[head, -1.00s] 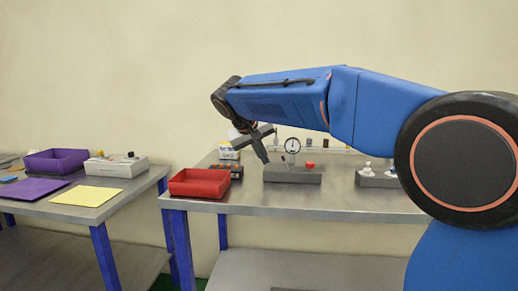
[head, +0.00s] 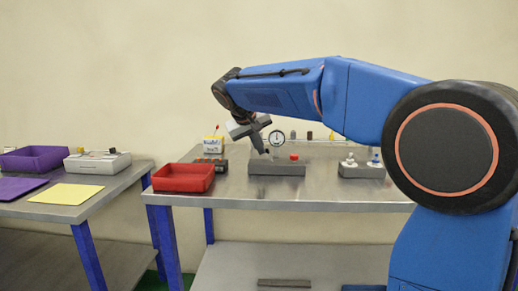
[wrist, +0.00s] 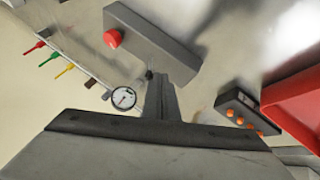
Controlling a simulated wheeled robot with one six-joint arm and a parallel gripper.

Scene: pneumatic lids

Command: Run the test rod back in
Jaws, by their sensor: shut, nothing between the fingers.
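A grey block (head: 277,169) with a red knob (head: 294,157) stands on the right-hand metal table. A round white dial gauge (head: 277,138) shows behind it. In the wrist view the block (wrist: 160,40), red knob (wrist: 113,38) and gauge (wrist: 123,98) all show. My gripper (head: 264,149) is shut and empty, pointing down over the left part of the block. In the wrist view its fingers (wrist: 151,78) overlap the block's edge, beside a small dark part; I cannot tell whether they touch. I cannot make out a test rod for certain.
A red tray (head: 183,178) and a dark box with orange buttons (wrist: 243,110) stand left of the block. A block with white and blue knobs (head: 361,171) stands right. Coloured pins (wrist: 54,57) line the back. Bare tabletop lies in front.

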